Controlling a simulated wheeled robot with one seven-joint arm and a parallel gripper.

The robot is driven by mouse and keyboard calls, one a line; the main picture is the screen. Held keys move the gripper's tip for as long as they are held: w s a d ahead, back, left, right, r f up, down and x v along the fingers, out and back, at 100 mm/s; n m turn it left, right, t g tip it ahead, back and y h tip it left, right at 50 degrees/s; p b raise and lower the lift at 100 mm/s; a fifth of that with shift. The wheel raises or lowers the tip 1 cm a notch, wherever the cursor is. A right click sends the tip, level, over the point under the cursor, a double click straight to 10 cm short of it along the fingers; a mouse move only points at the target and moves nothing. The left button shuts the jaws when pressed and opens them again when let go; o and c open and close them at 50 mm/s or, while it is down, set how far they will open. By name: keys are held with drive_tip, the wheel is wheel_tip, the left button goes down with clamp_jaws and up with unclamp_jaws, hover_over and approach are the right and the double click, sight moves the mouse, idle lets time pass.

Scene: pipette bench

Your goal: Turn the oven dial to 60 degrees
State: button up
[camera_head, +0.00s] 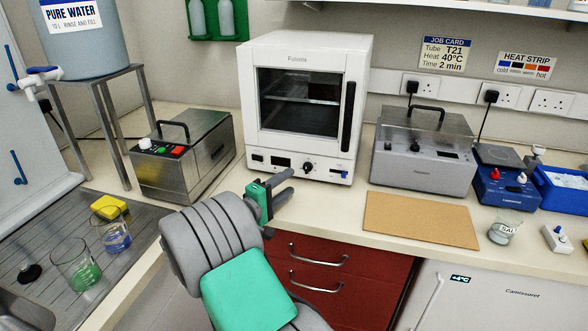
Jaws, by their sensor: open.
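The oven (355,62) is a white box with a dark glass door and a black vertical handle, standing at the back of the bench. Its door is shut. The oven dial (308,168) is a small black knob on the front panel below the door, right of a dark display (281,162). The dial's markings and setting are too small to read. My gripper (282,182) is in front of the oven's lower panel, left of and a little below the dial. Its grey fingers are apart, point right toward the oven, and hold nothing.
A steel bath (190,160) stands left of the oven, and a lidded grey bath (420,165) stands right. A tan board (420,220) lies on the bench at right. Red drawers (330,285) are below. Beakers (77,268) stand on the left drainer.

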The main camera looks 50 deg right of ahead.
sight(306, 170)
drive_tip(key=d, duration=0.7)
drive_tip(key=shift+d+p, duration=0.3)
drive_tip(key=shift+d, duration=0.1)
clamp_jaws()
